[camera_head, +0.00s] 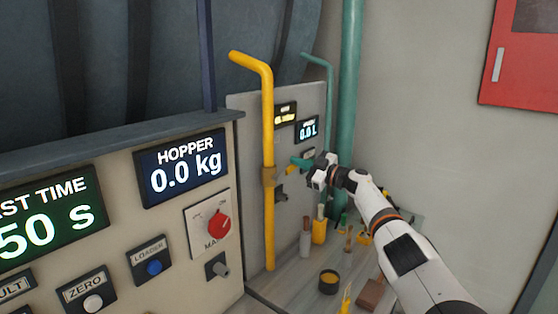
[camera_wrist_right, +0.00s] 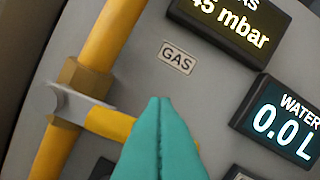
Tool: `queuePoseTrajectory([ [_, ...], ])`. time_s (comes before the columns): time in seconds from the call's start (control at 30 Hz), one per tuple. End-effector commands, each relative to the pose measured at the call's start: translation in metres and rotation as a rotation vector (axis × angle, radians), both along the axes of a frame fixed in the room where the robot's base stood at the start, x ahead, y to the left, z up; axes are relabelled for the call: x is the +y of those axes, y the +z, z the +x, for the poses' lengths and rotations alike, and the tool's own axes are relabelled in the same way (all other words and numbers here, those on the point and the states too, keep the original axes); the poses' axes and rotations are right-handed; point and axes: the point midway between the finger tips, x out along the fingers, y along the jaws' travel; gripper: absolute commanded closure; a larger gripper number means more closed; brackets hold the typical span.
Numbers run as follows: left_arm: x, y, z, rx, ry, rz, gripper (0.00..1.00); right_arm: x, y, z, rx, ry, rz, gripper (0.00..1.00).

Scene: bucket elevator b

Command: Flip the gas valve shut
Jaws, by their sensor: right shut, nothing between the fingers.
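The yellow gas pipe (camera_head: 267,120) runs upright in front of the grey panel. It also shows at the left of the right wrist view (camera_wrist_right: 112,30). A brass valve body (camera_wrist_right: 82,90) sits on it. The valve's yellow handle (camera_wrist_right: 108,122) sticks out to the right, roughly across the pipe, with its middle hidden behind my teal fingers. My right gripper (camera_head: 294,161) is shut and empty at the handle; in the right wrist view its fingertips (camera_wrist_right: 160,100) overlap the handle. I cannot tell whether they touch it. My left gripper is out of view.
A GAS label (camera_wrist_right: 177,57) and lit gas display (camera_wrist_right: 225,25) in mbar are on the panel, with a water display (camera_head: 307,129) beside it. Several tools and a round pot (camera_head: 329,281) stand on the bench below. A teal pipe (camera_head: 349,90) rises behind my arm.

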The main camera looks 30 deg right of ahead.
Motion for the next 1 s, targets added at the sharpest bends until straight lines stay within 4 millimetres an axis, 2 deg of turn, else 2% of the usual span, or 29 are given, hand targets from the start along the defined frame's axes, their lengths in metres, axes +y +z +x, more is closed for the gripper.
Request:
queuePoseTrajectory([
  [0.03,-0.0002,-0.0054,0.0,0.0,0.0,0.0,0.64,-0.0009,-0.0056,0.0003,0.01,-0.001,0.023,1.0],
  [0.3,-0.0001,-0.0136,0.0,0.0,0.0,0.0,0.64,-0.003,-0.0122,0.0012,0.011,0.0,0.028,1.0],
  [1.0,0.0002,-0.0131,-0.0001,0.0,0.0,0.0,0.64,-0.0034,-0.0126,0.0014,0.013,0.0,0.026,1.0],
])
